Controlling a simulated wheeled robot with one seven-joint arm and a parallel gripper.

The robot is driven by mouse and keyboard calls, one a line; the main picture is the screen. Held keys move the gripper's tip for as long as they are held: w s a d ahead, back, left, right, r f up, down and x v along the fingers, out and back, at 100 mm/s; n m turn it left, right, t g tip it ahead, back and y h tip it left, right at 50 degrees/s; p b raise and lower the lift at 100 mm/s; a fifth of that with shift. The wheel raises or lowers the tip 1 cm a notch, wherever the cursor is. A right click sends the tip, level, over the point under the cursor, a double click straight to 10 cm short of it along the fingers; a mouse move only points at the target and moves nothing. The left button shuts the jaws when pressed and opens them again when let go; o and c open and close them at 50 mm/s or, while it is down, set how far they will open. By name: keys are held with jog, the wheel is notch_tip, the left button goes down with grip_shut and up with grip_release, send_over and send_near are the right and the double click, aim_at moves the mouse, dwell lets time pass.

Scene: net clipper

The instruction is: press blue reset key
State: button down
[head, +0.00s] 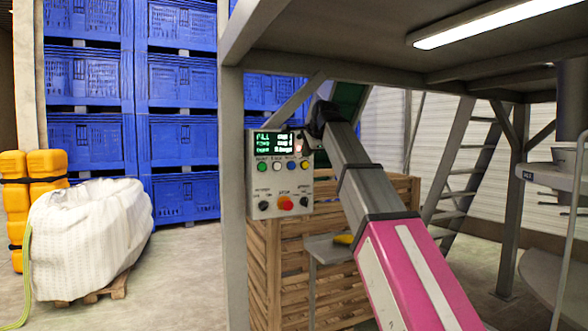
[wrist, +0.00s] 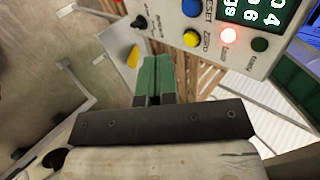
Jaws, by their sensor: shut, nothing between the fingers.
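The blue reset key (head: 291,165) is a round button in the upper button row of the grey control panel (head: 272,186), below its display. In the wrist view the blue key (wrist: 191,8) is at the top edge, beside the word RESET, on the tilted panel (wrist: 160,24). My gripper (wrist: 155,62) has green fingertips pressed together with nothing between them. In that picture the fingertips lie below and left of the blue key, apart from it. In the head view my arm's dark end is at the panel's upper right, and the fingertips cannot be made out.
A red stop button (head: 285,203) sits lower. A steel post (head: 233,200) stands left of the panel, a slatted wooden crate (head: 275,255) behind.

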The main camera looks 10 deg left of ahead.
jog(key=shift+f, duration=0.1)
send_near(290, 174)
jog(key=x, duration=0.4)
jog(key=shift+s+d+f, duration=0.15)
jog(key=shift+s+f, duration=0.05)
jog(key=shift+f, duration=0.15)
jog(key=shift+w+a, duration=0.3)
jog(key=shift+w, duration=0.15)
